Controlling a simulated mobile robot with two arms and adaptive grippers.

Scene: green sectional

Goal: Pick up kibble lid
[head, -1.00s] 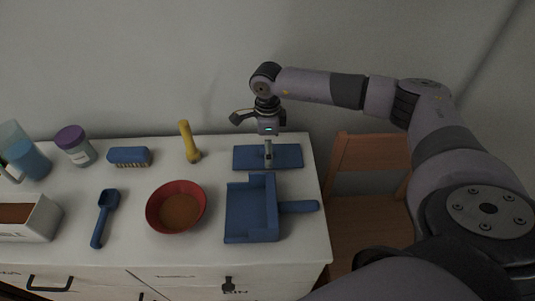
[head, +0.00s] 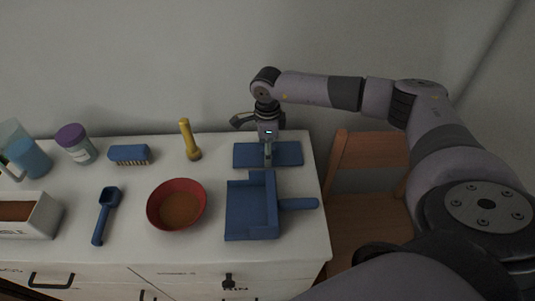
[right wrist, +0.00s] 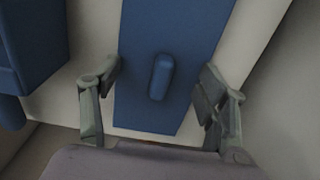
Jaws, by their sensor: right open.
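The kibble lid (head: 288,154) is a flat blue rectangle with a raised rounded handle, lying at the back right of the white dresser top. In the right wrist view the lid (right wrist: 148,108) runs up the middle, and its handle (right wrist: 161,77) stands between my fingers. My right gripper (head: 268,158) points down over the lid. In the right wrist view the gripper (right wrist: 158,92) is open, one finger on each side of the handle, with gaps to both. My left gripper is not in view.
A blue dustpan (head: 250,212) lies just in front of the lid. A red bowl (head: 177,205), yellow flashlight (head: 188,140), blue brush (head: 129,154), blue scoop (head: 105,214), purple-lidded jar (head: 76,145) and white kibble bin (head: 42,219) stand to the left. A wooden chair (head: 368,152) is at right.

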